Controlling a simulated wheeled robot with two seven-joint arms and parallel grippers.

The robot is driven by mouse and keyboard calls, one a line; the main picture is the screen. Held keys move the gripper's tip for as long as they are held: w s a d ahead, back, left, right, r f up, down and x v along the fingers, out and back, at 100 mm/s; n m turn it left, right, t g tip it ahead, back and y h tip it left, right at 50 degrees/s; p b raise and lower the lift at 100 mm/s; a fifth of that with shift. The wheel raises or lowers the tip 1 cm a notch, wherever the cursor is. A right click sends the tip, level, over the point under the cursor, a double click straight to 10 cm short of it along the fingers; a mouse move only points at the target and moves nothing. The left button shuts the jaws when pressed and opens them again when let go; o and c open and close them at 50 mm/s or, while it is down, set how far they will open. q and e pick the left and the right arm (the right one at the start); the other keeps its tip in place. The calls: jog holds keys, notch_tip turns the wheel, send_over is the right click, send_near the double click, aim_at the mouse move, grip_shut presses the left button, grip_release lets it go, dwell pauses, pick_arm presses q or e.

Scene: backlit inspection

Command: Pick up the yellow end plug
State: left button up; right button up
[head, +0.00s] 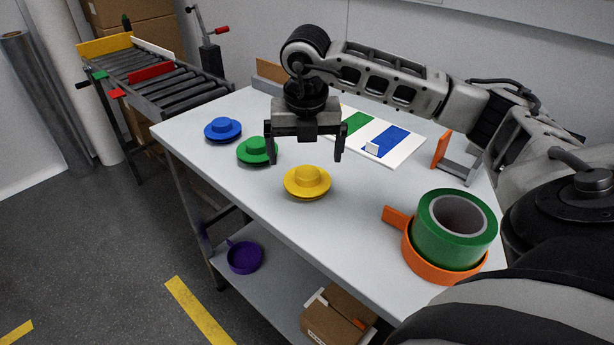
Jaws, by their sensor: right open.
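The yellow end plug (307,182) is a round flanged disc with a raised hub. It rests on the white table (345,235), near its front left edge. My right gripper (306,158) hangs above the table with its fingers pointing down, open and empty. In the picture its fingertips are just above and behind the yellow plug, apart from it. A green end plug (257,150) lies to the left, partly behind one finger. A blue end plug (223,129) lies farther left. My left gripper is not in view.
A green tape roll (425,232) sits in an orange holder (420,267) at the right. A white board (407,153) with green and blue patches lies behind. A roller conveyor (170,83) stands back left. A purple cup (245,258) and cardboard box (338,318) are below the tabletop.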

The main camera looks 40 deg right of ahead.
aim_at(307, 172)
jog(key=shift+d+f+p, duration=0.15)
jog(key=shift+f+p, duration=0.05)
jog(key=shift+f, duration=1.3)
jog(key=shift+d+f+p, duration=0.1)
jog(key=shift+f+p, duration=0.05)
jog(key=shift+f, duration=1.3)
jog(key=c, duration=0.7)
